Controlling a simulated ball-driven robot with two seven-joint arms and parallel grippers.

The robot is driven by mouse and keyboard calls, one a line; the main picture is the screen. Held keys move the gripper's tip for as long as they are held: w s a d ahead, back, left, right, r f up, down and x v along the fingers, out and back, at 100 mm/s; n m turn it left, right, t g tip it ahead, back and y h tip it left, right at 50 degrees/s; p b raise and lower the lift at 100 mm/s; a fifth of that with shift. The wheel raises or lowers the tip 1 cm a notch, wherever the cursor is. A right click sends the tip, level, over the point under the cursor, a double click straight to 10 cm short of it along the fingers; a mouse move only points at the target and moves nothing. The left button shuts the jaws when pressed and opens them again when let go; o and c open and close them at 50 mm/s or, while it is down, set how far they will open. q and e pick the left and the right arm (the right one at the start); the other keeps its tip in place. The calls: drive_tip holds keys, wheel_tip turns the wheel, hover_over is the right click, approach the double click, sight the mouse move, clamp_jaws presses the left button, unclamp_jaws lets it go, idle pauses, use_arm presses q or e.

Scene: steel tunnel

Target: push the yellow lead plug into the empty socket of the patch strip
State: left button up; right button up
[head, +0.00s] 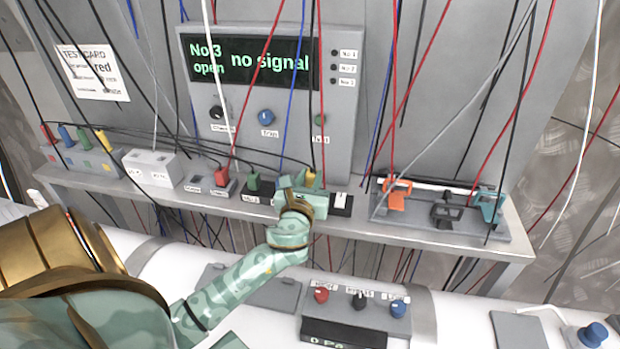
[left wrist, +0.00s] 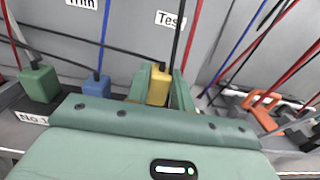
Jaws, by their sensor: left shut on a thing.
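My left gripper (head: 309,190) is over the right part of the patch strip (head: 195,187) on the shelf. It is shut on the yellow lead plug (head: 310,178), which stands between the fingers in the left wrist view (left wrist: 158,87). A red plug (head: 222,177), a green plug (head: 253,182) and a blue plug (head: 284,182) stand in a row left of it. The green plug (left wrist: 39,83) and blue plug (left wrist: 96,88) also show in the left wrist view. The gripper hides the underside of the yellow plug and any socket below it. My right gripper is not in view.
Another block with several coloured plugs (head: 80,160) and a white box (head: 150,167) stand at left. A rack with orange and blue clamps (head: 440,213) stands at right. The panel display (head: 250,60) reads "No 3 open no signal". Many leads hang across.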

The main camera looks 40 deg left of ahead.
use_arm(q)
drive_tip(key=shift+f+b, duration=0.95)
drive_tip(key=shift+f, duration=0.5)
drive_tip(key=o, duration=1)
drive_tip(key=shift+o, duration=0.2)
drive_tip(key=shift+s, duration=0.1)
drive_tip(key=b+v, duration=0.2)
drive_tip(key=v, duration=1.4)
drive_tip(key=shift+s+d, duration=0.1)
drive_tip(key=shift+s, duration=0.05)
